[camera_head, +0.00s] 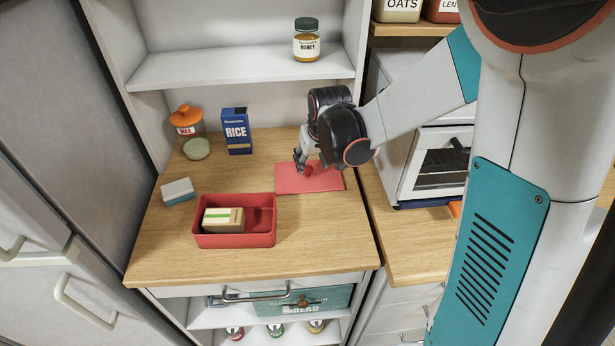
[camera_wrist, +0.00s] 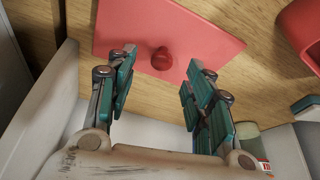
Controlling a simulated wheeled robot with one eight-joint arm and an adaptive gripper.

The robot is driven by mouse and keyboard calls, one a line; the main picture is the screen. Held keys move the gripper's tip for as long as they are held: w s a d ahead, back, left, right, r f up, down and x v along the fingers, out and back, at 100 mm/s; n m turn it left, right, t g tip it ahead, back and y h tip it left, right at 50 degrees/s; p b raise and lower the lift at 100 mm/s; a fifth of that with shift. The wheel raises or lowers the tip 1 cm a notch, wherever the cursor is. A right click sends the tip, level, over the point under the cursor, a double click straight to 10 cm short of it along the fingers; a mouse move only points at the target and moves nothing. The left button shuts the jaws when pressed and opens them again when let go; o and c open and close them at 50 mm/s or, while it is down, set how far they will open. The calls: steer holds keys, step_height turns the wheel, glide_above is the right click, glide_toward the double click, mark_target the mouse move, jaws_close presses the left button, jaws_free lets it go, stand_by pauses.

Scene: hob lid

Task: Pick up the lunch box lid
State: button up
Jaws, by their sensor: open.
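The lunch box lid (camera_head: 322,180) is a flat red rectangle lying on the wooden counter, right of the open red lunch box (camera_head: 235,239). In the wrist view the lid (camera_wrist: 205,32) fills the upper middle, with a small round red knob (camera_wrist: 162,59) on top. The lunch box's edge also shows in the wrist view (camera_wrist: 297,35), at the upper right. My gripper (camera_head: 302,170) is at the lid's left part in the head view. In the wrist view my gripper (camera_wrist: 160,72) is open and empty, its fingers on either side of the knob, apart from it.
A beige-green packet (camera_head: 223,219) lies in the box. A grey-blue sponge-like block (camera_head: 178,191), an orange-lidded jar (camera_head: 187,121), a pale green round thing (camera_head: 196,148) and a rice box (camera_head: 236,131) stand around. The front counter (camera_head: 300,255) is clear.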

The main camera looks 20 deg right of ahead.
mark_target(308, 168)
steer(key=b+x, duration=0.1)
steer(key=x, duration=0.3)
steer(key=shift+w+a+f+b, duration=0.1)
steer(key=shift+w+f+b, duration=0.15)
steer(key=shift+b, duration=0.15)
steer(key=shift+r, duration=0.1)
jaws_close()
steer(key=shift+r, duration=0.1)
